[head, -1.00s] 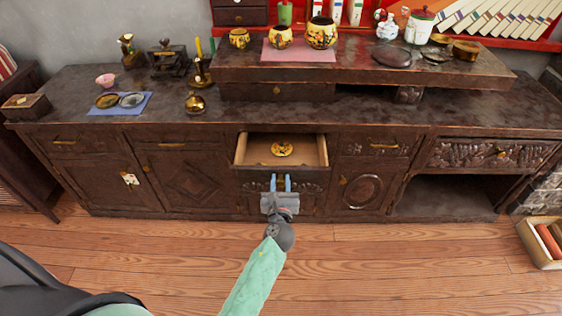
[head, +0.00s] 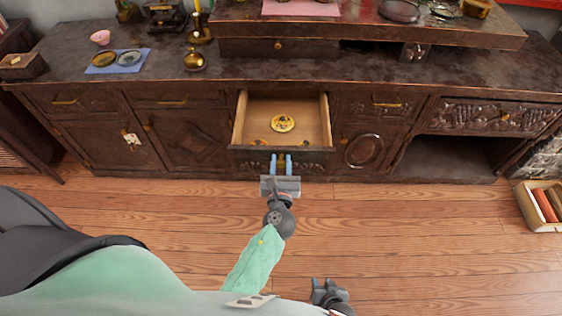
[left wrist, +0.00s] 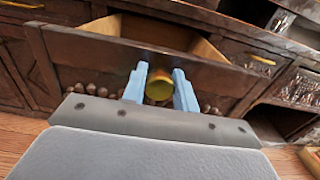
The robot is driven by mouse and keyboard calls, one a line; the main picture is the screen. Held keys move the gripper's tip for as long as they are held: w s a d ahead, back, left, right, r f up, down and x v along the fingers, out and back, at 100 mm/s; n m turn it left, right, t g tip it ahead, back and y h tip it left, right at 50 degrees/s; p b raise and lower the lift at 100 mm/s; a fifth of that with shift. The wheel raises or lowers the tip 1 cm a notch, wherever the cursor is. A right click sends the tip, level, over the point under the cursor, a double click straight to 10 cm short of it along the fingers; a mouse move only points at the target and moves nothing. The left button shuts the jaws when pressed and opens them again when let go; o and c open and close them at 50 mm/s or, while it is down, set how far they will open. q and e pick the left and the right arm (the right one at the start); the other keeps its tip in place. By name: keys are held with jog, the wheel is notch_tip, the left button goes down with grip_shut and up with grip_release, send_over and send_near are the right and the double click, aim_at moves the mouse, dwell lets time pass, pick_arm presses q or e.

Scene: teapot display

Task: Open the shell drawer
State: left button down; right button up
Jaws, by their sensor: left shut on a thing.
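The shell drawer (head: 240,155) stands pulled out of the middle of the dark sideboard, its pale wooden inside showing. A round yellow patterned thing (head: 283,123) lies in it. My left gripper (head: 281,163) is at the drawer front. In the left wrist view, its blue fingers (left wrist: 160,90) are shut on the round gold knob (left wrist: 158,86), with carved round shapes beside them low on the front. My right gripper (head: 330,288) is low in the head view, over the floor and apart from the drawer; its finger gap is unclear.
Closed drawers and doors flank the open drawer, including a carved drawer (head: 492,116) over an open niche. A box of rolls (head: 541,206) stands on the floor at the right. The wooden floor (head: 420,225) before the sideboard is largely clear.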

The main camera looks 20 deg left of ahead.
pick_arm(q)
jog(key=c, duration=1.1)
grip_release()
jog(key=b+v, duration=0.1)
jog(key=v, duration=0.6)
jog(key=shift+s, duration=0.4)
jog(key=shift+d, duration=0.15)
